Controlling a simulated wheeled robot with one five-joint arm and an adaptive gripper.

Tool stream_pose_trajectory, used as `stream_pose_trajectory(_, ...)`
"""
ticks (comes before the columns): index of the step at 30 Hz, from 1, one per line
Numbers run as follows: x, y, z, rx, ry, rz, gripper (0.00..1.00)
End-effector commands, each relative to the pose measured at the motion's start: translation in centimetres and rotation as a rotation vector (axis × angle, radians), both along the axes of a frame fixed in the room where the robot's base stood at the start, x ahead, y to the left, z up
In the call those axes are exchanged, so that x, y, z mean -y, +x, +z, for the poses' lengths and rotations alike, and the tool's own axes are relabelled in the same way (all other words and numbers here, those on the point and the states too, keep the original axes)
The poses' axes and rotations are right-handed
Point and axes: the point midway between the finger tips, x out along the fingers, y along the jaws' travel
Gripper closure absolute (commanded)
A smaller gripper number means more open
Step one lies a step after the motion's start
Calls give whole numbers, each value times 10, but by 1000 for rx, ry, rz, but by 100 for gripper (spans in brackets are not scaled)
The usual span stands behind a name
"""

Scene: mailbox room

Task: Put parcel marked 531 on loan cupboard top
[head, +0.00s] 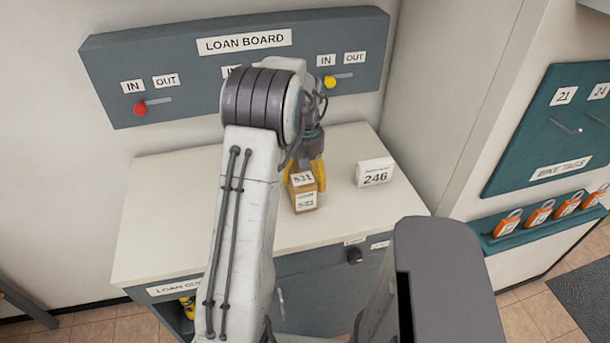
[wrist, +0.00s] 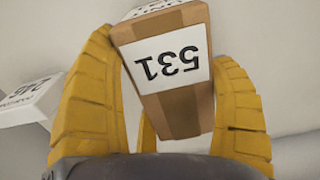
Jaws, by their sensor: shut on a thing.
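The parcel marked 531 (head: 306,201) is a small brown box with white labels. My gripper (head: 305,175) has its yellow fingers on either side of the parcel and is shut on it. In the wrist view the parcel (wrist: 172,75) sits between the yellow fingers (wrist: 165,100), its 531 label upside down. The loan cupboard top (head: 165,225) is a pale flat surface under my arm. The parcel is over this top, near the middle of its front part. I cannot tell whether its underside touches the surface.
A white box marked 246 (head: 375,172) stands on the cupboard top to the right of the parcel. The loan board (head: 190,60) is on the wall behind. A teal bike tags panel (head: 555,125) is at right. The left part of the top is clear.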

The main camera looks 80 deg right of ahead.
Motion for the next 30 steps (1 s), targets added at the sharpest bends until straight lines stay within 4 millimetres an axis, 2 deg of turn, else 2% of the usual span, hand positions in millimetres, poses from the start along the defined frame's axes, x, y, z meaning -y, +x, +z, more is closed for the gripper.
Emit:
stream_pose_trajectory(2, 1, 0, 0, 0, -2, 0, 56)
stream_pose_trajectory(3, 0, 0, -1, 0, 0, 0, 16)
stream_pose_trajectory(8, 0, 0, -1, 0, 0, 0, 2)
stream_pose_trajectory(20, 1, 0, 6, 0, -2, 0, 0)
stream_pose_trajectory(23, 1, 0, 17, 0, -4, 0, 0)
stream_pose_trajectory(30, 1, 0, 58, 0, -5, 0, 0)
